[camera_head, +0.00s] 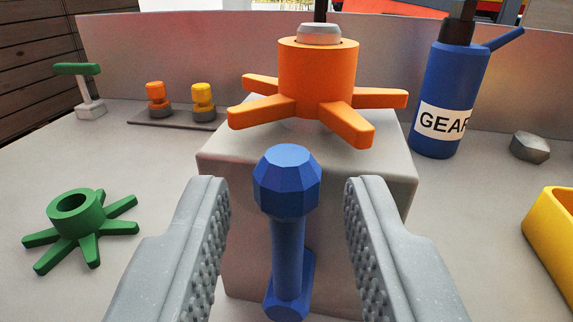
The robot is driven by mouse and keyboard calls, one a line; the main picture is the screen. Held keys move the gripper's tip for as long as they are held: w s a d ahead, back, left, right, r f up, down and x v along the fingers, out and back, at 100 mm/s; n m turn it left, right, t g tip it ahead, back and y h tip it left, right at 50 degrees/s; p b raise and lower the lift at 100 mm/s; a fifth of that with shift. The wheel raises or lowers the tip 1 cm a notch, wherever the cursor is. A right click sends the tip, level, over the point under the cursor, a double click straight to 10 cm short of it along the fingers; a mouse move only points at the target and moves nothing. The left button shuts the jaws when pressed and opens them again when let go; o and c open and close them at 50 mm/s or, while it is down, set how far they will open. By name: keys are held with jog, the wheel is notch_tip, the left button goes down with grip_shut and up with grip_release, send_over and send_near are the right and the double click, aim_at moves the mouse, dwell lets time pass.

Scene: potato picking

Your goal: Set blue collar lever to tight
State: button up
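A blue lever (287,185) with a faceted knob stands in the middle of the view, in front of a grey block (385,170). Its shaft runs down to a blue base piece at the bottom of the picture. My gripper (288,200) is open, with one ridged grey finger on each side of the lever and a gap on both sides. An orange collar (318,80) with several arms sits on top of the block, around a grey post end. The lever's link to the collar cannot be seen.
A green spoked part (78,228) lies at left. Behind are a green-handled tool (85,90), an orange knob (157,97) and a yellow knob (203,98). At right are a blue GEAR bottle (448,85), a grey nut (530,148) and a yellow container (550,235).

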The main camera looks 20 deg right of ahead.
jog(key=shift+w+d+r, duration=0.1)
jog(key=shift+w, duration=0.25)
